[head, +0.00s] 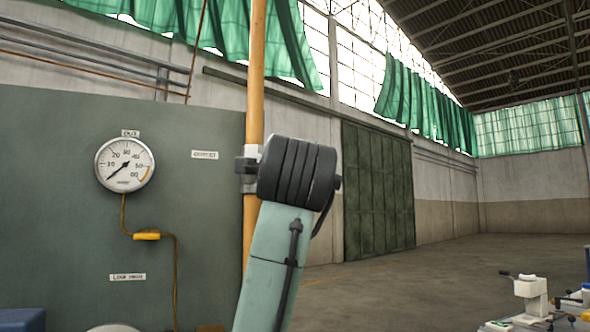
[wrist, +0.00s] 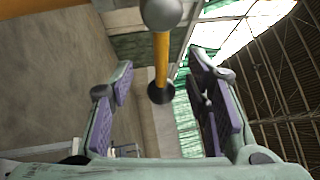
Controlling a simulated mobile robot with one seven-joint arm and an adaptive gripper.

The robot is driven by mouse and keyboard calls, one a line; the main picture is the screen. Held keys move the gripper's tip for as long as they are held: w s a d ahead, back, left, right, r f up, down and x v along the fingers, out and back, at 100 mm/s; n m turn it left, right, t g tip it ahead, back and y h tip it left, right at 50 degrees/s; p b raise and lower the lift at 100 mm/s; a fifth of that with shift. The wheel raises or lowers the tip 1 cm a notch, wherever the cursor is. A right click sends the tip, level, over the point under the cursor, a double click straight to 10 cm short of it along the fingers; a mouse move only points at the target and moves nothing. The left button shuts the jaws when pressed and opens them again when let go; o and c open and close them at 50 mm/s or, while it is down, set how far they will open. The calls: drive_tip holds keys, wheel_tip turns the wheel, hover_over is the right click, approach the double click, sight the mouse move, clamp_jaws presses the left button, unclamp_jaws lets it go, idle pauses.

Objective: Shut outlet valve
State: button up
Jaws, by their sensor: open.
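My gripper (wrist: 160,85) is open in the wrist view, with purple pads on both sides and nothing held between them. An orange rod (wrist: 161,55) shows in the gap, with a grey ball (wrist: 161,12) at its top and a dark round piece (wrist: 161,93) at its lower end. I cannot tell whether this is the outlet valve or how far off it is. In the head view a vertical orange pole (head: 255,65) runs behind my teal arm link. A pale block and dark fitting (head: 246,165) sit against the pole. My gripper cannot be made out there.
A grey-green panel (head: 60,215) at left carries a round gauge (head: 124,165), small labels and an orange cable (head: 176,265). A dark green door (head: 378,190) stands in the back wall. White equipment (head: 531,293) is at lower right. Open floor (head: 440,270) lies between.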

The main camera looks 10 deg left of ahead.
drive_tip(key=v, duration=1.1)
